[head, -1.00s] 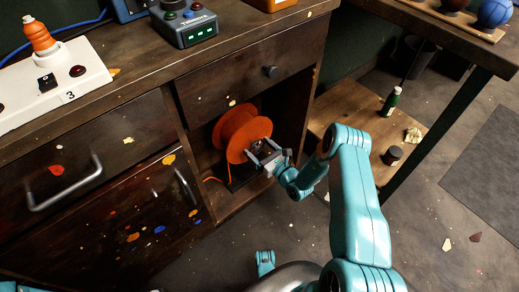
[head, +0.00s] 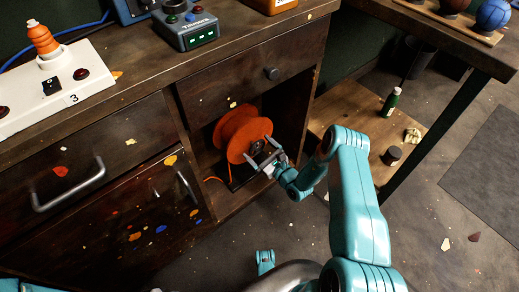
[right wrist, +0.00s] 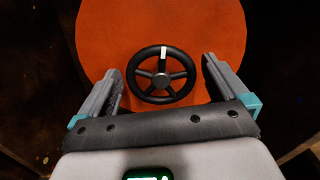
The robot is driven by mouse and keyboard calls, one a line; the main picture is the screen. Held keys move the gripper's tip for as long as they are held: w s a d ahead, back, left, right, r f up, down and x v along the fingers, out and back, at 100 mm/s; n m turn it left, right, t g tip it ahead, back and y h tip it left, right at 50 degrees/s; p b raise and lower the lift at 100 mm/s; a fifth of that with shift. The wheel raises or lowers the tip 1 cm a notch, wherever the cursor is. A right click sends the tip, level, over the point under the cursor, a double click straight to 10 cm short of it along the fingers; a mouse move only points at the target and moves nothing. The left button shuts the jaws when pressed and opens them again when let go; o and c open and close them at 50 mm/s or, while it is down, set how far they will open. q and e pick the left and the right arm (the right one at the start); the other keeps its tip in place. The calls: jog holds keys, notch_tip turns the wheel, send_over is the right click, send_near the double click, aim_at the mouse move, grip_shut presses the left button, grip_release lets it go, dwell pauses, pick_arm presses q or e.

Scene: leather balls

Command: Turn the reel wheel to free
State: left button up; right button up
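An orange reel (head: 238,131) sits in the open compartment of the wooden cabinet, and its flange fills much of the right wrist view (right wrist: 100,40). A small black spoked wheel (right wrist: 161,79) is at the middle of the flange. A white mark is at the top of its rim. My right gripper (head: 259,149) is at the reel's face. In the right wrist view its fingers (right wrist: 162,85) stand apart on either side of the wheel, with gaps showing between them and the rim. My left gripper is not in view.
The cabinet's walls and the drawer (head: 250,82) above closely surround the reel. An orange cord (head: 213,180) hangs at its lower left. A control box (head: 185,28) with green lights stands on the bench top. A green bottle (head: 391,101) and a dark jar (head: 392,155) stand on the low shelf.

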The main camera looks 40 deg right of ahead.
jog(key=shift+s, duration=0.35)
jog(key=s+d+p, duration=0.1)
jog(key=s+p, duration=0.3)
jog(key=s, duration=1.1)
jog(key=shift+s+d, duration=0.15)
jog(key=shift+s, duration=0.15)
